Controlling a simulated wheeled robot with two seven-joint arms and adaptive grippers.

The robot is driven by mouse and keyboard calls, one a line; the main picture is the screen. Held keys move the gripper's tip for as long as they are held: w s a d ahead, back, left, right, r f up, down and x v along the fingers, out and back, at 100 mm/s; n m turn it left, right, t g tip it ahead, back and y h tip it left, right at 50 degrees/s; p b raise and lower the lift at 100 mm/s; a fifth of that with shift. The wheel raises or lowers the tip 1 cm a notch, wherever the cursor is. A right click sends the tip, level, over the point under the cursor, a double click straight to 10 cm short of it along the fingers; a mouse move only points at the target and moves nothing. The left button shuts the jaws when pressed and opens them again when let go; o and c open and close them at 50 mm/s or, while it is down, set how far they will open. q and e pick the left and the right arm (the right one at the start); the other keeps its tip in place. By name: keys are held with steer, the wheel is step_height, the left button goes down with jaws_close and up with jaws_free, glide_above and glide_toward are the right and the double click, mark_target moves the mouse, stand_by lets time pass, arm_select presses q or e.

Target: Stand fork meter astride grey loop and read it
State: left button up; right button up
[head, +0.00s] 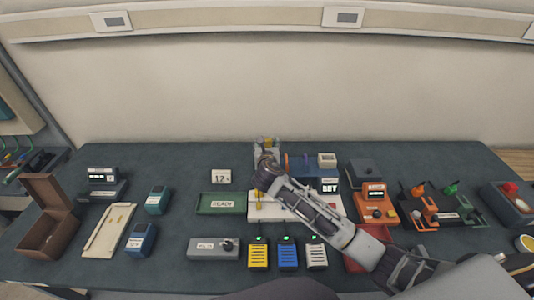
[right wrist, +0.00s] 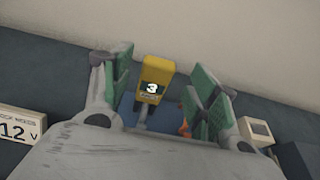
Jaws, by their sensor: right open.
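The yellow fork meter (right wrist: 156,72) stands upright between the fingers of my right gripper (right wrist: 162,78) in the right wrist view. Its screen reads 3. Gaps show on both sides of it, so the green-padded fingers are open and not pressed on it. A grey piece shows below the meter; I cannot tell whether it is a prong or the grey loop. In the head view my right gripper (head: 266,155) is over the back of the white board (head: 267,212) and hides most of the meter. Orange and blue loops stand just right of it. My left gripper is out of view.
A green READY tray (head: 221,209) and a "12 V" card (head: 221,177) are left of the board. Yellow, blue and white units (head: 288,254) stand in front. An orange device (head: 378,211) is at right. A brown open box (head: 47,230) is far left.

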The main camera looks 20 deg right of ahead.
steer(key=v, duration=0.6)
steer(key=shift+s, duration=0.35)
